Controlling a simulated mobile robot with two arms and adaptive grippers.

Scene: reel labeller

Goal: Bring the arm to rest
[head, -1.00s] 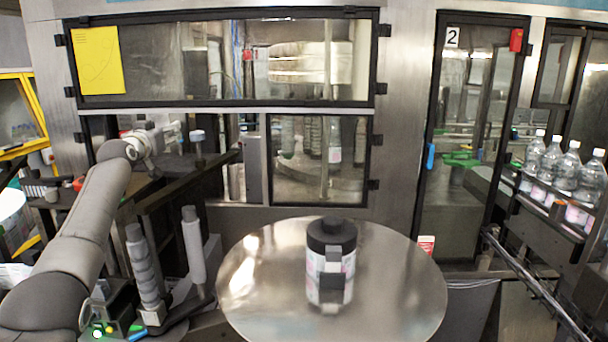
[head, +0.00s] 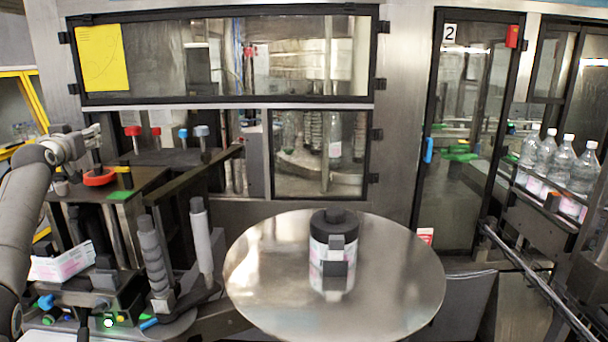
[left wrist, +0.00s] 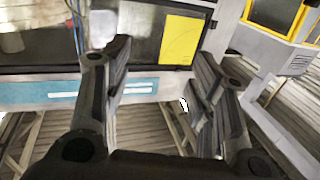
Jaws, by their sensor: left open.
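My left arm comes in from the left in the head view, and its gripper (head: 92,135) is at the far left, over the dark machine bench and close to a red round knob in the picture. In the left wrist view the two fingers of the left gripper (left wrist: 160,85) stand wide apart with nothing between them. Beyond them show the machine's window frame and a yellow sheet. My right gripper is not in view.
A round metal table (head: 255,290) carries a black-and-white labelled reel (head: 333,250). Grey rollers (head: 150,255) stand left of it. Clear bottles (head: 560,160) line a conveyor at right. A yellow sheet (head: 102,58) hangs on the cabinet.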

